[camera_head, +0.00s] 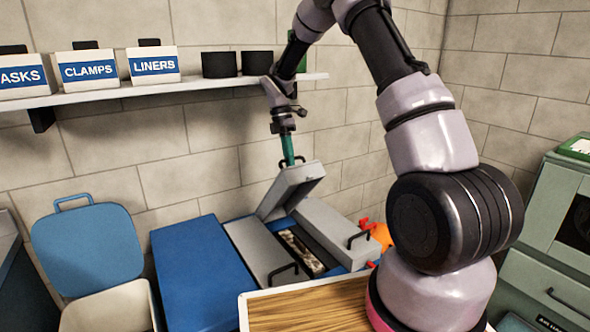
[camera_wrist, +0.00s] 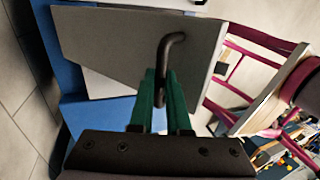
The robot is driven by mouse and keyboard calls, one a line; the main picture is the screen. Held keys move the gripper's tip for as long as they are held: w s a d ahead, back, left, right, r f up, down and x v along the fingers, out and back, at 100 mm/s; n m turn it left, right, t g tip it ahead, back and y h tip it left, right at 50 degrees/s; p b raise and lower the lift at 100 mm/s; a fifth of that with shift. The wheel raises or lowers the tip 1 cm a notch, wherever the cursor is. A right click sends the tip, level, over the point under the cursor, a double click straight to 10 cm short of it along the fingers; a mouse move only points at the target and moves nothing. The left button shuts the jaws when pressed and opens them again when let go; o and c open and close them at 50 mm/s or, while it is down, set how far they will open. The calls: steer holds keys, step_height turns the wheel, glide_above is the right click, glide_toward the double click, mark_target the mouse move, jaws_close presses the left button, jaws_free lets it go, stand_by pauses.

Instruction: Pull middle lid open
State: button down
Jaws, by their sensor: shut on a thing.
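The grey middle lid (camera_head: 288,188) is tilted up steeply over its compartment in the blue box (camera_head: 200,275). My gripper (camera_head: 289,160) is at the lid's upper edge, its green fingers closed on the lid's black handle (camera_head: 300,158). The wrist view shows the fingers (camera_wrist: 164,75) at the bent black handle (camera_wrist: 174,45), with the grey lid (camera_wrist: 120,38) behind. A pale and dark item (camera_head: 300,250) lies in the open compartment; I cannot tell what it is. The left lid (camera_head: 255,248) and right lid (camera_head: 330,232) lie flat.
A shelf (camera_head: 190,84) with labelled boxes and black cylinders runs along the wall behind. A blue-lidded bin (camera_head: 88,250) stands left. A wooden-topped surface (camera_head: 305,308) is in front. An orange item (camera_head: 382,236) lies right of the box, and a green cabinet (camera_head: 550,230) stands far right.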

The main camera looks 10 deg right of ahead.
steer(key=shift+w+a+r, duration=0.1)
steer(key=shift+w+a, duration=0.05)
steer(key=shift+w, duration=0.3)
steer(key=c, duration=0.9)
jaws_free()
step_height(320, 180, up, 10)
